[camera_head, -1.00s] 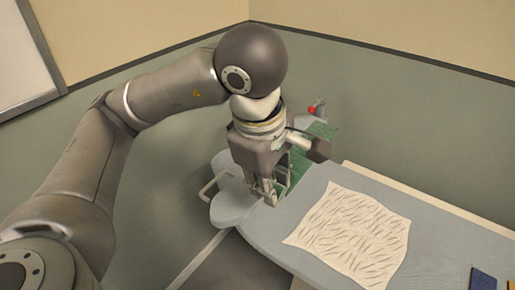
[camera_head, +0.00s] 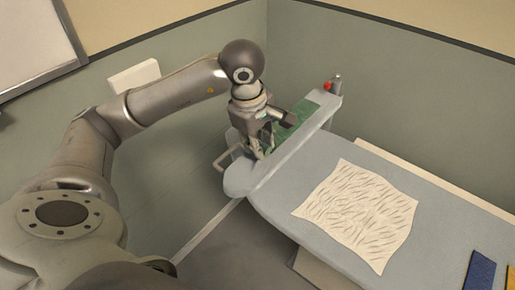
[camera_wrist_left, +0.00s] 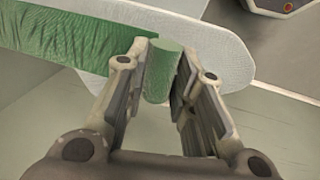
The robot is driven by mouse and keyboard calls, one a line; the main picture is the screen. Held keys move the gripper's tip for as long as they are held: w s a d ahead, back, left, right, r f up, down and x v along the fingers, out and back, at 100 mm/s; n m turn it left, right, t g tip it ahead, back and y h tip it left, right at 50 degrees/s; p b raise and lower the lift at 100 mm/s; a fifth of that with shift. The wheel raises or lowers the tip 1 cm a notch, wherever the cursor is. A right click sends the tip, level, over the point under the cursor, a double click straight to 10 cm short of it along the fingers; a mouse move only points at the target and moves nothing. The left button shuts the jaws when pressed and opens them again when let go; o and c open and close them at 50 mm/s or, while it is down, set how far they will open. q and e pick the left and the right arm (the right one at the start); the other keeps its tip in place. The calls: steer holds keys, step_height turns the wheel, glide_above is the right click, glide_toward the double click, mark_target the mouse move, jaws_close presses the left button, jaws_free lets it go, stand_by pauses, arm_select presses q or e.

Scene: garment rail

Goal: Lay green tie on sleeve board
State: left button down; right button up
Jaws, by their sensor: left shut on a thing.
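The green tie (camera_head: 299,113) lies along part of the grey sleeve board (camera_head: 322,112) in the head view. In the left wrist view a flat green stretch (camera_wrist_left: 70,37) lies on the board's padded surface (camera_wrist_left: 232,60). My left gripper (camera_head: 262,152) is over the near, rounded end of the sleeve board. It is shut on a rolled-looking green piece of the tie (camera_wrist_left: 162,72), which sits between its two fingers (camera_wrist_left: 160,85). The gripper and wrist hide part of the tie in the head view. My right gripper is out of view.
A wide grey ironing board (camera_head: 285,205) stands to the right, with a cream wrinkled cloth (camera_head: 358,213) on it. A blue folded item (camera_head: 480,272) lies at its right end. A red knob (camera_head: 327,86) is at the sleeve board's far end.

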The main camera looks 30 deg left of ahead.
arm_select(q)
steer(key=f, duration=0.1)
steer(key=f+p, duration=0.1)
steer(key=f, duration=0.1)
steer(key=shift+w+a+p, duration=0.15)
steer(key=shift+a+p, duration=0.1)
steer(key=shift+p, duration=0.15)
steer(key=shift+f, duration=0.4)
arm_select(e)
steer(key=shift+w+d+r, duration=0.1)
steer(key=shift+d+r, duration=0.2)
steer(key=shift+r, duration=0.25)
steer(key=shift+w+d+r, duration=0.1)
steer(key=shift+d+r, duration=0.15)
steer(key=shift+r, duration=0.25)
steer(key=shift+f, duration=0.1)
arm_select(q)
steer(key=c, duration=1.2)
jaws_free()
steer(key=shift+f, duration=0.1)
steer(key=shift+c, duration=0.2)
